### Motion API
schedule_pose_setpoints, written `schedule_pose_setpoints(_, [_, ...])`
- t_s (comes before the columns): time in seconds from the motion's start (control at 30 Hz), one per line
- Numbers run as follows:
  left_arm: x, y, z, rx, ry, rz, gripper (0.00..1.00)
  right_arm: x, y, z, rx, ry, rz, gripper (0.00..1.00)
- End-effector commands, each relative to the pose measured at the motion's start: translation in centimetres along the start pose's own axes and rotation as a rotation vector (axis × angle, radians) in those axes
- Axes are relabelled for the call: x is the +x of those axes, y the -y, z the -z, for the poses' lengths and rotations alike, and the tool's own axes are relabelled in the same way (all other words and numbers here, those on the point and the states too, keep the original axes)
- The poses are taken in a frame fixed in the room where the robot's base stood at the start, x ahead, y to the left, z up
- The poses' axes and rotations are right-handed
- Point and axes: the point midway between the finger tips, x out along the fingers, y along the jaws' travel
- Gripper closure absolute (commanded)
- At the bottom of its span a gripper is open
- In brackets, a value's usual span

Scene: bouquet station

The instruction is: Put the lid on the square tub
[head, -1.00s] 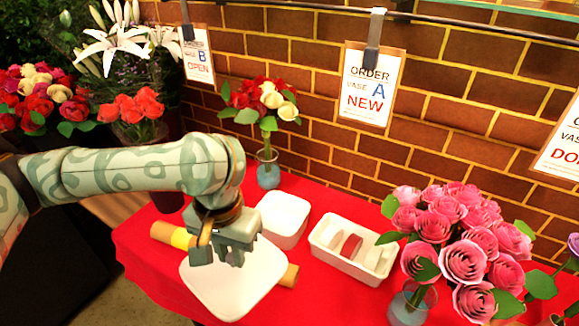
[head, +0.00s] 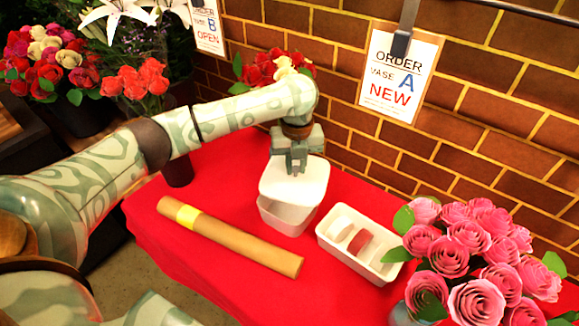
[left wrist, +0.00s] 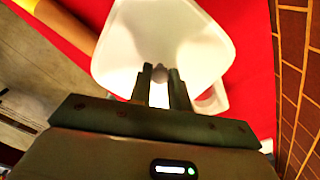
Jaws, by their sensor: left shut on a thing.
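The white square lid (head: 309,184) is in my left gripper (head: 295,172), whose fingers are shut on it near its middle. The white square tub (head: 287,217) stands on the red table directly below. The lid is over the tub, and part of the tub's inside shows beneath the lid's front edge. The lid looks a little above the rim; I cannot tell if its back edge touches. In the left wrist view the lid (left wrist: 125,45) fills the space beyond the fingertips (left wrist: 159,72) and hides most of the tub. My right gripper is not in view.
A brown paper roll with a yellow band (head: 240,240) lies in front of the tub. A white divided tray (head: 335,252) stands close on its right. Pink roses (head: 475,260) stand at the right, red and cream flowers (head: 262,70) behind. The brick wall (head: 330,105) closes the back.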

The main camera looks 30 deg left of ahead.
Motion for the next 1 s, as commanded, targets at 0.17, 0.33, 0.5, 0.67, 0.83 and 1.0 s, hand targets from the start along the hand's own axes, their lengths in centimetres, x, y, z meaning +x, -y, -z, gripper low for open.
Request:
schedule_pose_setpoints(0.17, [2.2,-0.5,-1.6,0.443,-0.002,0.001,1.00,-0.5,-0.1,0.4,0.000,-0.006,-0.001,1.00])
schedule_pose_setpoints(0.33, [3.7,-1.0,-2.4,0.724,-0.001,0.001,1.00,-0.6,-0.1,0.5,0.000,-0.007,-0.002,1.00])
schedule_pose_setpoints(0.5, [4.4,-1.2,-2.6,0.831,0.002,0.001,1.00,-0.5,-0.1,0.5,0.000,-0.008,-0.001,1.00])
schedule_pose_setpoints(0.67, [5.2,-1.2,-2.7,0.839,0.001,0.001,1.00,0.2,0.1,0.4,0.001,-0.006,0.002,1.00])
schedule_pose_setpoints(0.83, [6.9,-1.2,-2.7,0.839,0.000,0.000,1.00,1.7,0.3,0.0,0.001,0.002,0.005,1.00])
schedule_pose_setpoints(1.0, [8.8,-1.2,-2.7,0.839,0.000,-0.001,1.00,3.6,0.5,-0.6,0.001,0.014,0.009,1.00])
